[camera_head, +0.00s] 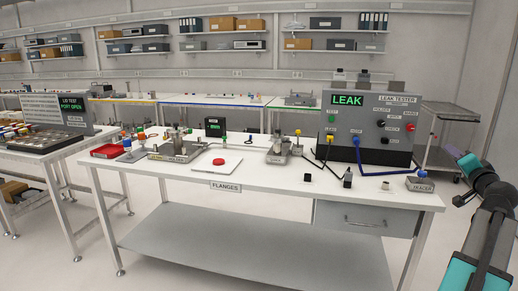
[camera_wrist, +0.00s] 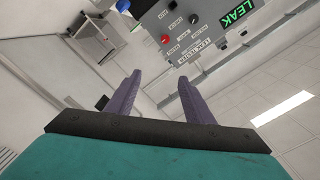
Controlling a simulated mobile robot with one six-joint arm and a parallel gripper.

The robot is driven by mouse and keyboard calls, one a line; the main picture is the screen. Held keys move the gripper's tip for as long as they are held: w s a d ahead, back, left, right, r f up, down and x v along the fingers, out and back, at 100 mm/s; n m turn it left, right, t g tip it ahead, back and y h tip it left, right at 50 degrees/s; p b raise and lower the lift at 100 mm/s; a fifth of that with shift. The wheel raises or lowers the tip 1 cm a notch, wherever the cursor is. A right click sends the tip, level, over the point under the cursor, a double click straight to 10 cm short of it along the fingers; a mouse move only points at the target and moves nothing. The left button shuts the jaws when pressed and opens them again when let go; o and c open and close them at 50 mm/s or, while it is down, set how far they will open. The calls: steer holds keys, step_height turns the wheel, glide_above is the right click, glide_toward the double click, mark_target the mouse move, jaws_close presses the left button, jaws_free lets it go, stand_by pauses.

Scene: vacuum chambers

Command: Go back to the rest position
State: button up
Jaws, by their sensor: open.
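My gripper (camera_head: 460,160) is at the right edge of the head view, raised beside the right end of the flanges bench (camera_head: 262,194) and clear of it. In the wrist view, its two purple fingers (camera_wrist: 160,92) stand apart with nothing between them. The leak tester (camera_head: 366,125), a grey box with a green LEAK display, stands on the bench's right end. It also shows in the wrist view (camera_wrist: 190,22), tilted, beyond the fingers.
A metal cart (camera_head: 447,137) stands behind the gripper. On the bench are a red-topped item on a white pad (camera_head: 218,165), a metal fixture (camera_head: 180,150), a red tray (camera_head: 108,151) and a small labelled block (camera_head: 420,185). A second table (camera_head: 40,145) stands left. Free floor lies right.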

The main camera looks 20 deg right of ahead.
steer(key=w+a+f+n+g+y+p, duration=0.1)
steer(key=w+a+f+y, duration=0.1)
steer(key=w+a+f, duration=0.55)
steer(key=w+a+f+n+y, duration=0.2)
steer(key=w+a+f+y, duration=0.15)
steer(key=f, duration=0.65)
steer(key=w+a+f+n+g+y+p, duration=0.1)
steer(key=w+a+f+y, duration=0.1)
steer(key=w+a+f, duration=0.55)
steer(key=w+a+f+n+g+y+p, duration=0.1)
steer(key=a+f+n+g+y, duration=0.35)
steer(key=a+f, duration=1.9)
steer(key=s+a+f+n+g+y+p, duration=0.15)
steer(key=s+a+f+g, duration=0.25)
steer(key=s+a+f, duration=0.45)
steer(key=s+a+f+n+g, duration=0.25)
steer(key=s+a+f, duration=0.25)
steer(key=a+f, duration=0.6)
steer(key=s+a+f+n+g+h, duration=0.1)
steer(key=s+a+g, duration=0.1)
steer(key=s, duration=0.5)
steer(key=s+a+f+n+g+p, duration=0.1)
steer(key=s+a+f+n+g, duration=0.1)
steer(key=s+a, duration=0.3)
steer(key=s+a+f+n+g+h, duration=0.1)
steer(key=s+a+g, duration=0.1)
steer(key=s, duration=0.8)
steer(key=shift+a+f+g+h+p, duration=0.25)
steer(key=shift+a+g+h+p, duration=0.15)
steer(key=shift+a, duration=0.4)
